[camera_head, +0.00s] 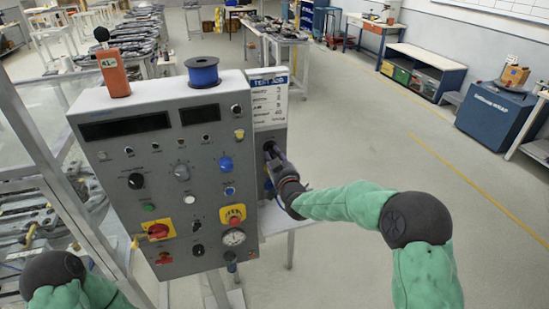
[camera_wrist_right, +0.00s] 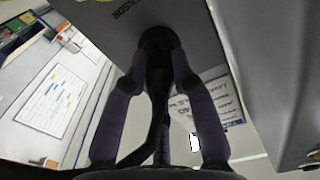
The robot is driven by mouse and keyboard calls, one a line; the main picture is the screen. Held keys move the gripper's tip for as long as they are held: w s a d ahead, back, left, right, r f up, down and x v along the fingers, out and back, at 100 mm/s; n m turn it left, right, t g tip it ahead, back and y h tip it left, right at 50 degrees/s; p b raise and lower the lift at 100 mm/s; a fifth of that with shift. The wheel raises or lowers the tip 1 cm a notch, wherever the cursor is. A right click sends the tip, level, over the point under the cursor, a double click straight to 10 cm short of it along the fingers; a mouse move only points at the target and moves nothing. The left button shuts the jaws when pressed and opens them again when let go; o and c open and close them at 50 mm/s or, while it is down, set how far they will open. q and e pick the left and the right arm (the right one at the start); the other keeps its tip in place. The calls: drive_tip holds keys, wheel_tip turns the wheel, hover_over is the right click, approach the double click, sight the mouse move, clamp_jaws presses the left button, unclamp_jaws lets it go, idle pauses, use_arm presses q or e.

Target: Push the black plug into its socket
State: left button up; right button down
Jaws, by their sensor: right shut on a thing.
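My right gripper (camera_head: 277,162) is at the right side wall of the grey control panel (camera_head: 247,130), below a white sign. In the right wrist view its fingers (camera_wrist_right: 158,72) are shut around the black plug (camera_wrist_right: 159,90), whose dark cable runs back toward the wrist. The plug's front end points at the round black socket (camera_wrist_right: 155,37) in the grey wall, near the lettering "SENSOR". The plug's tip overlaps the socket in this view; I cannot tell how deep it sits. My left arm shows only at the lower left, its gripper out of frame.
A blue spool (camera_head: 202,71) and an orange handheld device (camera_head: 114,74) stand on top of the panel. The white sign (camera_head: 268,98) stands at its right edge. Tables with parts are behind. The floor (camera_head: 370,125) to the right is clear up to a blue cabinet (camera_head: 494,112).

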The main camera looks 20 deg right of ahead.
drive_tip(key=shift+b, duration=0.75)
idle(1.2)
drive_tip(key=shift+w, duration=0.6)
idle(0.5)
drive_tip(key=c, duration=0.9)
unclamp_jaws()
drive_tip(key=shift+c, duration=0.2)
drive_tip(key=shift+s, duration=0.15)
drive_tip(key=s, duration=1.1)
drive_tip(key=shift+s+d, duration=0.2)
drive_tip(key=shift+s, duration=0.2)
drive_tip(key=shift+f, duration=0.1)
